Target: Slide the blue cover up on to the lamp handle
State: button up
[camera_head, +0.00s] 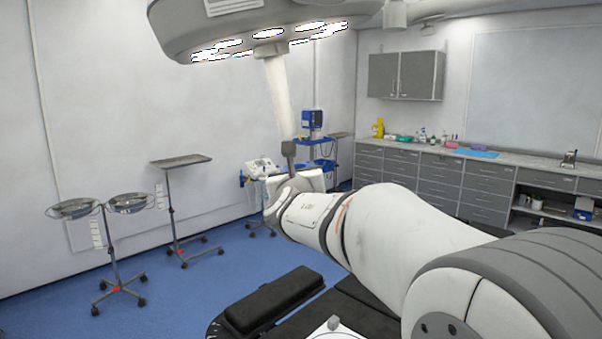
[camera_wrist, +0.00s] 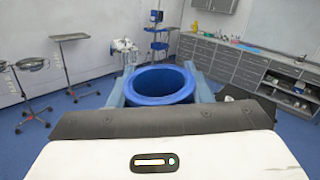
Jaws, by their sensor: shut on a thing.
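The blue cover (camera_wrist: 160,98) is a round, hollow cup in the wrist view. It sits between the two fingers of my gripper (camera_wrist: 160,90), with its open rim up and nothing showing inside it. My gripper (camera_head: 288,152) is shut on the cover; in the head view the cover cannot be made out. The pale lamp handle (camera_head: 279,95) hangs from the middle of the surgical lamp (camera_head: 255,25). Its lower end appears just above my gripper in the head view. The gap in depth between them cannot be told. The handle is not in the wrist view.
A blue equipment trolley (camera_head: 313,125) and grey cabinets (camera_head: 430,178) stand at the back. A black operating table pad (camera_head: 275,300) lies below my arm.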

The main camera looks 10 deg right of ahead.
aim_at(282, 93)
jog(key=r+p, duration=0.2)
jog(key=a+r+p, duration=0.1)
jog(key=r+p, duration=0.2)
jog(key=shift+s+a+r, duration=0.15)
jog(key=shift+r, duration=0.2)
jog(key=shift+b, duration=0.75)
dwell(1.5)
jog(key=shift+r, duration=0.1)
jog(key=shift+a+r+p, duration=0.1)
jog(key=shift+r+p, duration=0.25)
jog(key=shift+p, duration=0.1)
jog(key=shift+s+a+r+p, duration=0.1)
jog(key=shift+a+r+p, duration=0.25)
jog(key=shift+r+p, duration=1.25)
jog(key=shift+a+r+p, duration=0.4)
jog(key=shift+r+p, duration=0.85)
jog(key=shift+r, duration=0.6)
jog(key=shift+s+a+r+p, duration=0.1)
jog(key=shift+a+r+p, duration=0.25)
jog(key=shift+r+p, duration=1.25)
